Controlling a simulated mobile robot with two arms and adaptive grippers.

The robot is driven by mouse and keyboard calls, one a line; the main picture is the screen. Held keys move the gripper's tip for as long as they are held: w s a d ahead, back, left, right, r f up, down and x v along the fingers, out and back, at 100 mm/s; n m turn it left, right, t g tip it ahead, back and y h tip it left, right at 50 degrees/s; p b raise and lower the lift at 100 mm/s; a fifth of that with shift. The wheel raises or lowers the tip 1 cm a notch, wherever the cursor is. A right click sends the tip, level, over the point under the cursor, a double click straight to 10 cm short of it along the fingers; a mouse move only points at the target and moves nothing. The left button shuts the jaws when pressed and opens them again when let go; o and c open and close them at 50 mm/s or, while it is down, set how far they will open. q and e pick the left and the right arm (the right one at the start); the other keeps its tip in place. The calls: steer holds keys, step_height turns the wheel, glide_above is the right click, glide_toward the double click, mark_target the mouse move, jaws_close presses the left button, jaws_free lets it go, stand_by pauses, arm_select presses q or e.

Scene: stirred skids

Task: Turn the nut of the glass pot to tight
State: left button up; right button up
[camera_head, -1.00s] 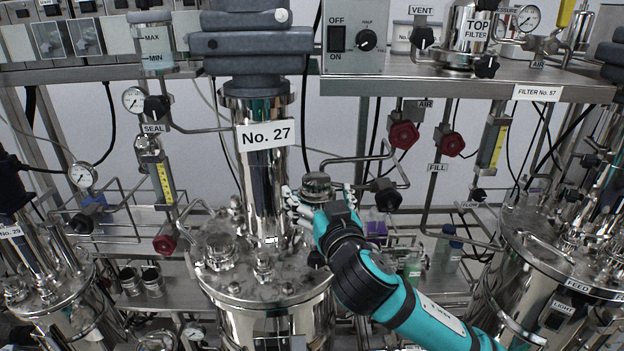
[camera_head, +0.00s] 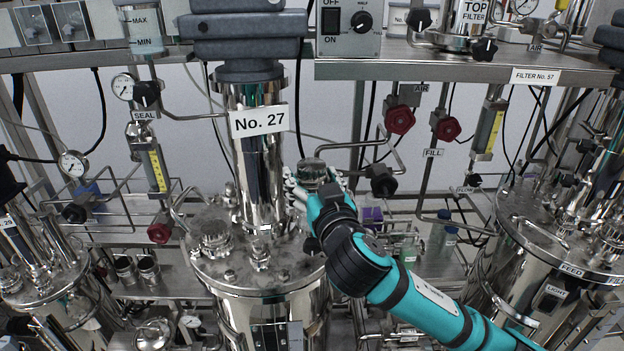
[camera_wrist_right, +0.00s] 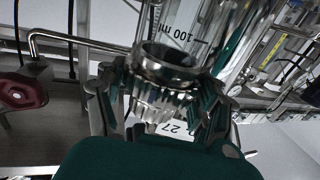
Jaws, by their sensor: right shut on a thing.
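A ribbed metal nut (camera_wrist_right: 163,98) with an open round rim shows in the right wrist view, between my fingers. In the head view its metal top (camera_head: 312,170) sticks up just right of the tall No. 27 column. My right gripper (camera_head: 314,190) is shut around the nut, with fingers on both sides of it; the fingers also show in the right wrist view (camera_wrist_right: 160,85). Clear glass with a "100 ml" mark (camera_wrist_right: 182,42) shows behind the nut; I cannot tell whether it is the glass pot. My gripper hides the lower part in the head view. My left gripper is not in view.
The steel vessel No. 27 (camera_head: 262,275) with fittings on its lid stands left of my gripper. A red valve knob (camera_head: 400,120) and a black knob (camera_head: 384,186) are close on the right. A steel shelf (camera_head: 470,65) runs above. Another vessel (camera_head: 560,245) stands far right.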

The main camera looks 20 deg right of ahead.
steer(key=shift+a+f+m+h, duration=0.15)
steer(key=shift+m+h, duration=0.15)
steer(key=shift+h, duration=0.2)
steer(key=shift+b, duration=0.35)
steer(key=shift+f+m+g+h+b, duration=0.1)
steer(key=shift+m+g+h+b, duration=0.4)
steer(key=shift+m+h+b, duration=1.3)
steer(key=shift+m+g+h, duration=0.6)
steer(key=shift+h, duration=1.2)
steer(key=shift+r+m+g+h, duration=0.2)
steer(key=shift+m+g+h, duration=0.1)
steer(key=shift+h, duration=0.1)
steer(key=o, duration=1.2)
